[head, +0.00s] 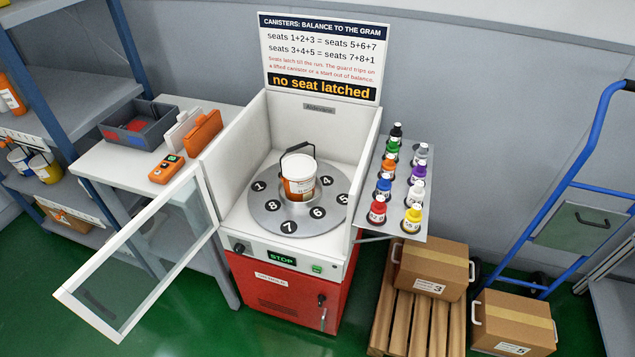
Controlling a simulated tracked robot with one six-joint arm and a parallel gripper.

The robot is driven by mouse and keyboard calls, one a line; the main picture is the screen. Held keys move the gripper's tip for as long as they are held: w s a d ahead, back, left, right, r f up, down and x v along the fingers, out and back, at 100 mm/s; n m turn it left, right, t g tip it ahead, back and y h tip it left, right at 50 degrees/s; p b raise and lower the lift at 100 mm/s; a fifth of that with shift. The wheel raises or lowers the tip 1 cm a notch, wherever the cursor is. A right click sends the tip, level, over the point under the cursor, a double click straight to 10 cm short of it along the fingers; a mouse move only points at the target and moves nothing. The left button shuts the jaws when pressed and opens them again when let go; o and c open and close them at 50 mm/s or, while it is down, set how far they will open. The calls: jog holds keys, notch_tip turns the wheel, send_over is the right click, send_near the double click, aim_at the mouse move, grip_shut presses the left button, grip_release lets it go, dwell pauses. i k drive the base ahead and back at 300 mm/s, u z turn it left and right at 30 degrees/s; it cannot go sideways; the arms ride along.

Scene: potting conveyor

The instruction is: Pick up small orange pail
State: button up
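A small orange pail (299,190) with a white lid, a white label and a raised black bail handle stands upright at the centre of the round grey seat plate (262,215). The plate has numbered black seats around it, and the pail hides part of it. The plate sits inside a white open-topped cabinet (212,170) on a red base. My gripper is not in view, so its state does not show.
The cabinet's glazed door (150,250) stands open to the front left. A side shelf (412,230) at right holds several coloured canisters (377,210). A side table (115,165) is at left.

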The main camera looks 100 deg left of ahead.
aim_at(299, 172)
jog(key=z, duration=0.15)
jog(key=i, duration=0.45)
jog(key=u, duration=5.05)
